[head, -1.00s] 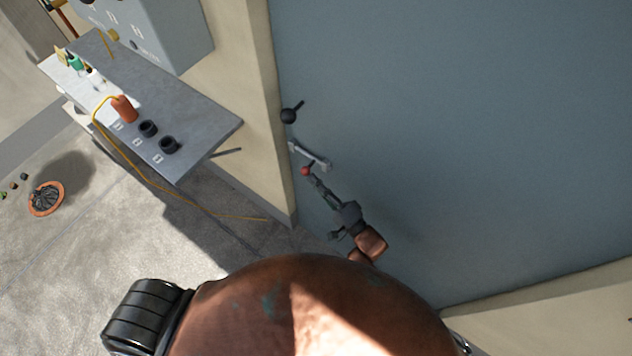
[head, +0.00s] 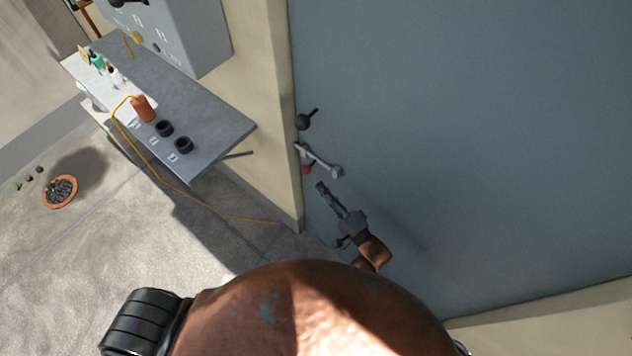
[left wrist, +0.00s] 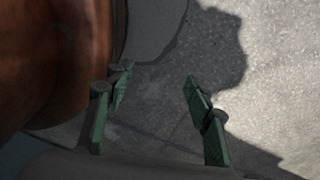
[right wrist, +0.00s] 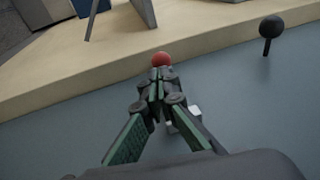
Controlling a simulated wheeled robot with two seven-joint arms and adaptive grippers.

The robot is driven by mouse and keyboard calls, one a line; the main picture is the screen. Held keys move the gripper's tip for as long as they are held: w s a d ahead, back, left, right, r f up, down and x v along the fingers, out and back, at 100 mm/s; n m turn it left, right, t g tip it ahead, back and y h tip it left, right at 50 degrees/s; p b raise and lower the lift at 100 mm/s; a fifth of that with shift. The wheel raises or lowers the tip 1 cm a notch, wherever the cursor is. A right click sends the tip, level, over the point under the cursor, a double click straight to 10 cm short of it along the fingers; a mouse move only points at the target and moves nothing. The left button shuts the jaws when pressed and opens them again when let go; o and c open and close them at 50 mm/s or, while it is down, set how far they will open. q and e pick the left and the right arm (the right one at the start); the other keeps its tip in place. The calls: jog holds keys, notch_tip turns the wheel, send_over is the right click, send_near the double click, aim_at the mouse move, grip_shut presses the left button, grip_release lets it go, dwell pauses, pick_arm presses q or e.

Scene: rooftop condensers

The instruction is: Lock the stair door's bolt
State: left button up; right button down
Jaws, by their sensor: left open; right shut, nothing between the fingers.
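The stair door (head: 480,130) is a large blue-grey panel. Its bolt (head: 322,162) is a grey bar near the door's left edge, with its left end at the pale frame. The bolt's red knob (head: 307,170) sits just below the bar, close to the frame; it also shows in the right wrist view (right wrist: 161,59). My right gripper (head: 321,187) is shut and empty, its tips just below and right of the knob, seemingly apart from it. In the right wrist view its fingertips (right wrist: 158,84) partly cover the bolt. My left gripper (left wrist: 153,85) is open and empty over concrete floor.
A black ball-ended handle (head: 304,121) is on the door above the bolt. A grey shelf (head: 215,140) with an orange can (head: 143,108) and black rings juts out at left. A yellow cord (head: 165,180) hangs down. A bowl (head: 60,192) stands on the floor.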

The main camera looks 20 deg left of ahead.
pick_arm(q)
jog(key=shift+s+r, duration=0.1)
jog(key=shift+s, duration=0.4)
pick_arm(e)
jog(key=v, duration=0.9)
jog(key=shift+s+d, duration=0.25)
jog(key=shift+f, duration=0.1)
